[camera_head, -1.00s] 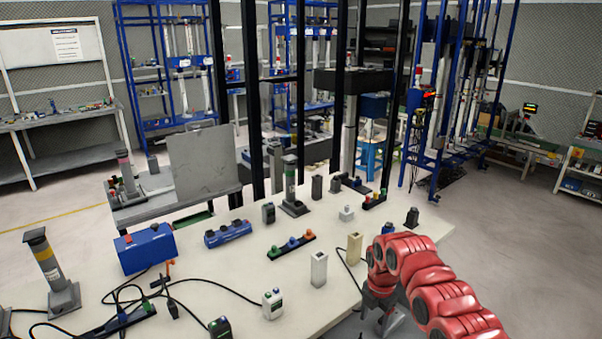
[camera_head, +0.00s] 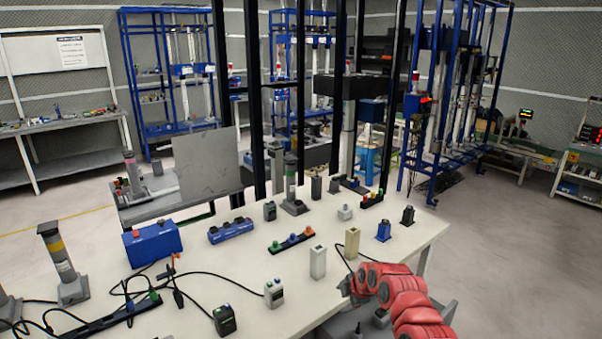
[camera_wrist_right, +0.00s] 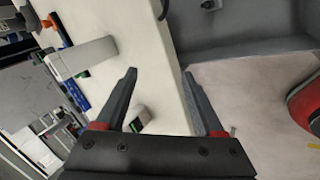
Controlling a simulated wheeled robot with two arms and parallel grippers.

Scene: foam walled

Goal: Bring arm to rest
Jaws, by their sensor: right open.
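My right arm is red and comes in from the lower right of the head view, low by the table's near right edge. My right gripper (camera_head: 347,287) is partly hidden there by the arm. In the right wrist view, my right gripper (camera_wrist_right: 160,74) has its two dark fingers spread apart with nothing held between them. The white table (camera_head: 375,262) shows behind the fingers, and its edge runs between them. My left arm and gripper are not in view.
Near the arm, a beige block (camera_head: 352,243), a pale block (camera_head: 318,262), a blue switch box (camera_head: 384,231) and a dark one (camera_head: 407,216) stand on the table. A black cable crosses the tabletop. The floor (camera_head: 500,260) to the right is clear.

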